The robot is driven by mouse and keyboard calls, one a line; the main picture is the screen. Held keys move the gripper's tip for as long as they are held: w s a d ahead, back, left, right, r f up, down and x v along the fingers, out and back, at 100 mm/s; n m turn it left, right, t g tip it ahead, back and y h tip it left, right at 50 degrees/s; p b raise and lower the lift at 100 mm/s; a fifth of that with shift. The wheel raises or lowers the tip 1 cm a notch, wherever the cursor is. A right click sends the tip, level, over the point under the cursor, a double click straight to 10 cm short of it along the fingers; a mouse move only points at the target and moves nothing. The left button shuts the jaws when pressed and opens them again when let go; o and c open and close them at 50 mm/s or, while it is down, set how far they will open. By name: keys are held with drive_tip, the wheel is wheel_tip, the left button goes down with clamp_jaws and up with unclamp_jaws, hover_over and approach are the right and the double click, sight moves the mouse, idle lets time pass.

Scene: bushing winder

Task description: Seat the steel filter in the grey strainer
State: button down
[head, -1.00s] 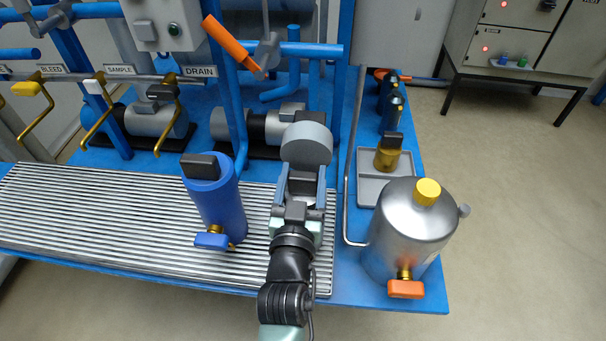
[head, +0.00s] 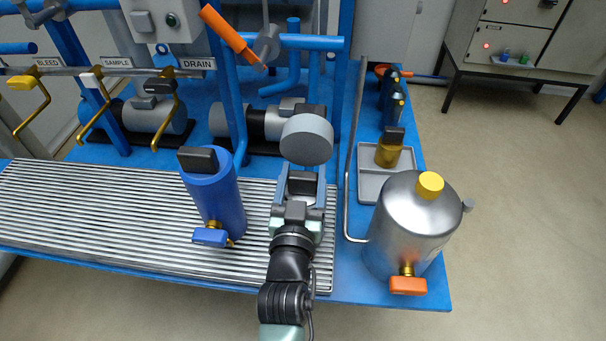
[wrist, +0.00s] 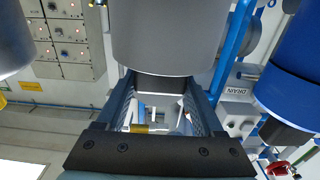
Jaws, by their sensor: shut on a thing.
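My gripper (head: 304,180) is shut on the black grip of a grey cylinder, which I take for the steel filter (head: 306,140). The filter is held beyond the fingertips, with its round flat end facing the head view. In the wrist view the filter (wrist: 168,38) fills the top middle, with the dark grip between the fingers (wrist: 160,95). A large shiny grey vessel (head: 405,230) with a yellow cap and an orange valve handle stands at right. It may be the grey strainer, but I cannot tell; no opening shows on it. The filter is apart from it.
A blue vessel (head: 215,195) with a black top piece stands on the slatted grate (head: 90,210) left of my gripper. A grey tray (head: 372,187) holds a brass-coloured piece (head: 389,153). A thin upright pipe (head: 350,180) runs between my gripper and the tray.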

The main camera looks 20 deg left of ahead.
drive_tip(key=shift+f, duration=0.15)
unclamp_jaws()
drive_tip(key=v, duration=1.3)
idle(0.4)
